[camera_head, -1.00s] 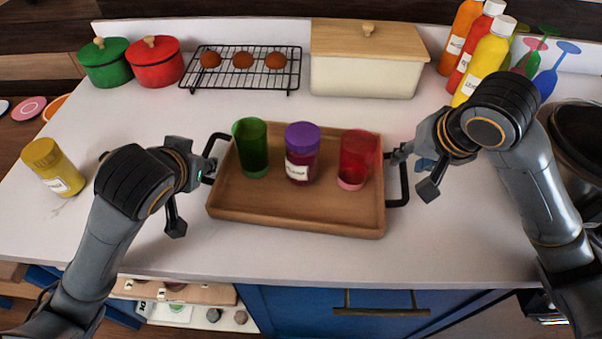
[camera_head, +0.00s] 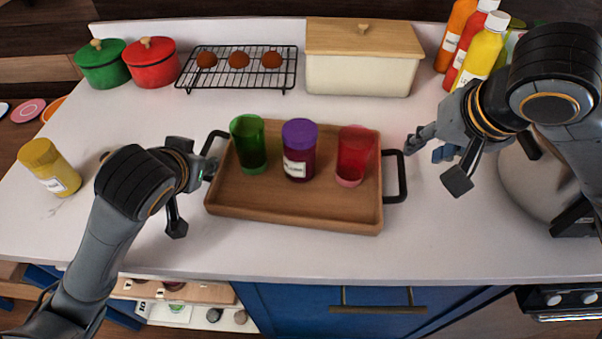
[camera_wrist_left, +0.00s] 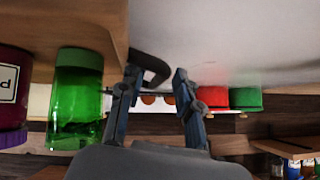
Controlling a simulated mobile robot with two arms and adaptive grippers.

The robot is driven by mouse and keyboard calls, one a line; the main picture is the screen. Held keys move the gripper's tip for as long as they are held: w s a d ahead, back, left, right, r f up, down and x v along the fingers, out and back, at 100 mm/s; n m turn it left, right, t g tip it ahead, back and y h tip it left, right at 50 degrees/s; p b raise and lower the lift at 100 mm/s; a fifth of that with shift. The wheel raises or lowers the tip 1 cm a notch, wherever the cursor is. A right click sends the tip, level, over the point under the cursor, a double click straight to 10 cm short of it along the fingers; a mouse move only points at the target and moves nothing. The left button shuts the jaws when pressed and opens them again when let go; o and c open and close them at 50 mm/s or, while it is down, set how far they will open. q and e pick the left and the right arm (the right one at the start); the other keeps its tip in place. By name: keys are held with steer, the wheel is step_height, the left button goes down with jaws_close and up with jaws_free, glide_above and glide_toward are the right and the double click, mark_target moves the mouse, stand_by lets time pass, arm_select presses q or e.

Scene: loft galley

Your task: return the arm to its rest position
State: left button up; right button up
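My right gripper (camera_head: 435,162) is open and empty over the counter, to the right of the wooden tray's (camera_head: 290,212) right handle (camera_head: 401,178) and clear of it. My left gripper (camera_head: 194,197) is open at the tray's left handle (camera_head: 212,150). In the left wrist view, the black handle (camera_wrist_left: 152,66) shows between the parted fingers of the left gripper (camera_wrist_left: 153,88), nearer one finger; I cannot tell whether they touch. The tray rests on the counter with an upright green glass (camera_head: 249,145), a purple-lidded jar (camera_head: 299,150) and a red glass (camera_head: 353,155).
A yellow jar (camera_head: 50,167) stands at the left. Green (camera_head: 103,64) and red (camera_head: 153,62) pots, a wire rack (camera_head: 238,82) and a cream bin (camera_head: 361,75) line the back. Bottles (camera_head: 482,50) stand back right, near my right arm. A large round pot (camera_head: 540,180) is at the right.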

steer(key=shift+a+r, duration=0.1)
steer(key=shift+r, duration=0.35)
